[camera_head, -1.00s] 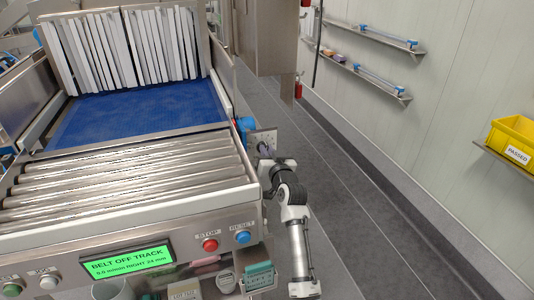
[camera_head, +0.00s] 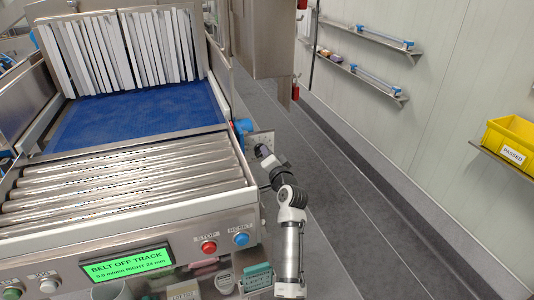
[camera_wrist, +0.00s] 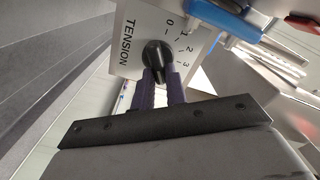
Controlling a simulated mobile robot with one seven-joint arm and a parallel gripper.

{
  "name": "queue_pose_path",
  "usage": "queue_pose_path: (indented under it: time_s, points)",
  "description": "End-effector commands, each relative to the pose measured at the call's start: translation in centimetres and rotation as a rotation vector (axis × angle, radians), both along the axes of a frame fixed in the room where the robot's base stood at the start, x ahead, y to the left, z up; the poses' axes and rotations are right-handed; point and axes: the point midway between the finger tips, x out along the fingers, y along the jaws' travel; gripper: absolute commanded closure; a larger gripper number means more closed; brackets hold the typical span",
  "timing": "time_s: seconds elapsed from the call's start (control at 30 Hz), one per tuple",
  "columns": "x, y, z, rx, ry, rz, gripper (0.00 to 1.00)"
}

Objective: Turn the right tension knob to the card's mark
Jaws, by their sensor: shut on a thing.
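The tension knob (camera_wrist: 157,53) is black and round, on a white plate (camera_wrist: 128,45) printed TENSION with a number scale, in the wrist view. The fingers of my gripper (camera_wrist: 160,82) are shut on the knob. Which number the knob points to is unclear. In the head view my gripper (camera_head: 262,151) reaches the plate (camera_head: 263,138) on the conveyor's right side, and the knob is hidden there. A teal clip with a small card (camera_head: 257,277) is on the front panel, its writing too small to read. I cannot tell whether it carries the mark.
A green display (camera_head: 128,264) reads BELT OFF TRACK, RIGHT 24 mm. A red stop button (camera_head: 208,247) and blue reset button (camera_head: 241,239) sit on the front panel. A blue part (camera_wrist: 228,18) is close beside the plate. The grey aisle floor (camera_head: 350,215) on the right is clear.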

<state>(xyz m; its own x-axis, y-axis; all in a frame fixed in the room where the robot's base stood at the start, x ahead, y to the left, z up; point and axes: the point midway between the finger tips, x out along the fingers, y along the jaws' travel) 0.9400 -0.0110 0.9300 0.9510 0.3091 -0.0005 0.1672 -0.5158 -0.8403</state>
Motion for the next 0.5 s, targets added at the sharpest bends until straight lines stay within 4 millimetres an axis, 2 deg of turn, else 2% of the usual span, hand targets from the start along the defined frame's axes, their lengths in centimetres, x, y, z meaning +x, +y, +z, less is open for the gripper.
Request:
queue_pose_path:
  time_s: [0.5]
  points:
    - [0.04,-0.11,0.05,0.048,0.014,-0.001,1.00]
